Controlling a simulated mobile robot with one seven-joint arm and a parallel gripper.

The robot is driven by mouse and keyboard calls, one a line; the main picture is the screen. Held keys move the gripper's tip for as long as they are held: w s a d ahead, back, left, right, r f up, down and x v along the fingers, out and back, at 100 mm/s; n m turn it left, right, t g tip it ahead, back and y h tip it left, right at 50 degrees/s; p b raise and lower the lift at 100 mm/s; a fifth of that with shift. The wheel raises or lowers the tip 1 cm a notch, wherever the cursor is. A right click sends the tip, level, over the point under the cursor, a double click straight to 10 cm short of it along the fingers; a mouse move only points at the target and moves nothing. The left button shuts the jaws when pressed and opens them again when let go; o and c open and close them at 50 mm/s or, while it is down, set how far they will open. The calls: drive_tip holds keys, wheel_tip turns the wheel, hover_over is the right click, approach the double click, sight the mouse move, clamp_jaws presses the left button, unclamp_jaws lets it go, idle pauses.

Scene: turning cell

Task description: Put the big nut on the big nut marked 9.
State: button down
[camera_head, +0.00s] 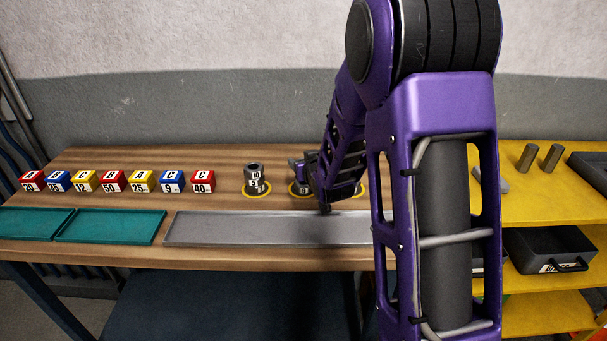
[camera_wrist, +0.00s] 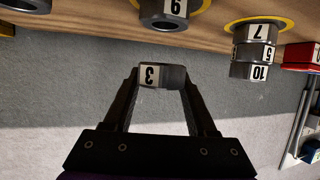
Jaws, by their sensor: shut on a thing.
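My gripper (camera_wrist: 160,78) is shut on a grey nut (camera_wrist: 162,75) with a white label reading 3. The wrist view is upside down. The nut marked 9 (camera_wrist: 163,18) stands on a yellow ring at the top edge of the wrist view, its digit inverted and partly cut off. The held nut is apart from it, raised above the bench. In the head view my gripper (camera_head: 305,166) is above the middle ring (camera_head: 293,193), and my arm hides much of the nut there.
A stack of nuts labelled 10, 5 and 7 (camera_head: 256,178) stands left of the middle ring. Several coloured blocks (camera_head: 112,181) line the bench further left. Teal trays (camera_head: 110,227) and a long grey tray (camera_head: 260,229) lie in front. Yellow shelving (camera_head: 545,200) stands at right.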

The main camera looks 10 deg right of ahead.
drive_tip(key=shift+f, duration=1.65)
drive_tip(key=shift+f+b, duration=0.2)
drive_tip(key=shift+b, duration=0.15)
drive_tip(key=shift+c, duration=1)
unclamp_jaws()
drive_tip(key=shift+r+p, duration=0.25)
drive_tip(key=shift+p, duration=0.05)
drive_tip(key=v, duration=1.2)
drive_tip(key=shift+f, duration=0.15)
